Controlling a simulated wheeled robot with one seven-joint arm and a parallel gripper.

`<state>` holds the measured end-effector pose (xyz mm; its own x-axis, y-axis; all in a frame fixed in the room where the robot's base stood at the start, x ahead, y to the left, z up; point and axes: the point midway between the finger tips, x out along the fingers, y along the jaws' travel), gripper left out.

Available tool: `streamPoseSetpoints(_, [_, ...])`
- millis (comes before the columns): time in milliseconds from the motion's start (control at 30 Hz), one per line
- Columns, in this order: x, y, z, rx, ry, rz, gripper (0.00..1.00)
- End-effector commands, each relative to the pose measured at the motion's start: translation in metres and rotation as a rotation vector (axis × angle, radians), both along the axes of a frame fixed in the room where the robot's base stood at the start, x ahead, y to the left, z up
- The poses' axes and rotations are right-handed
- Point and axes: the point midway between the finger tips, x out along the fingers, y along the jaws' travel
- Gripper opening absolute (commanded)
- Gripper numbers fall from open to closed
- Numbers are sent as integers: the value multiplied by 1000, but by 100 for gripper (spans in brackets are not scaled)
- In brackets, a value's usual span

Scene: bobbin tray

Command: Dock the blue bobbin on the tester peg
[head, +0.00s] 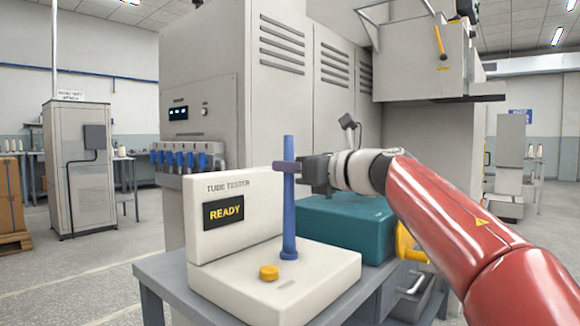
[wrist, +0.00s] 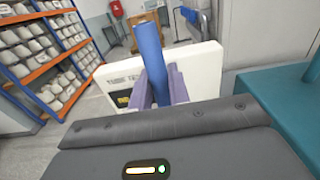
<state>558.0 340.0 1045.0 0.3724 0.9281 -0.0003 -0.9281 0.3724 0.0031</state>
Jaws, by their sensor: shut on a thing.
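The blue bobbin (head: 289,212) is a tall, slim tube standing upright over the tube tester's white base (head: 320,268). Its lower end meets a small blue collar on the base; I cannot tell whether it sits fully down. No bare tester peg shows. My gripper (head: 286,166), with purple fingers, is shut on the bobbin's upper part, and a short length of tube rises above the fingers. In the wrist view the bobbin (wrist: 149,48) stands between the two fingers, with the tester's white panel behind it.
The tester's upright panel (head: 235,190) reads "READY", and a yellow button (head: 268,272) is on the base. A teal case (head: 345,228) stands beside the tester on the grey table (head: 172,287). A large grey machine with a row of blue-tipped spindles (head: 187,160) stands behind.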

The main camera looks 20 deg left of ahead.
Motion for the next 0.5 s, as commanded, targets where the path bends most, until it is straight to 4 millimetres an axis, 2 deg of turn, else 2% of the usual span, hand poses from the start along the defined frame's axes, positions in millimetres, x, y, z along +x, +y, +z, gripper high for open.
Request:
streamPoseSetpoints(233, [0, 0, -6, 0, 0, 0, 0])
streamPoseSetpoints(267, [0, 0, -5, 1, 0, 0, 19])
streamPoseSetpoints(300, [0, 0, -5, 1, 0, 0, 25])
streamPoseSetpoints(333, [0, 0, -5, 0, 0, 0, 27])
streamPoseSetpoints(500, [0, 0, -5, 0, 0, 0, 27])
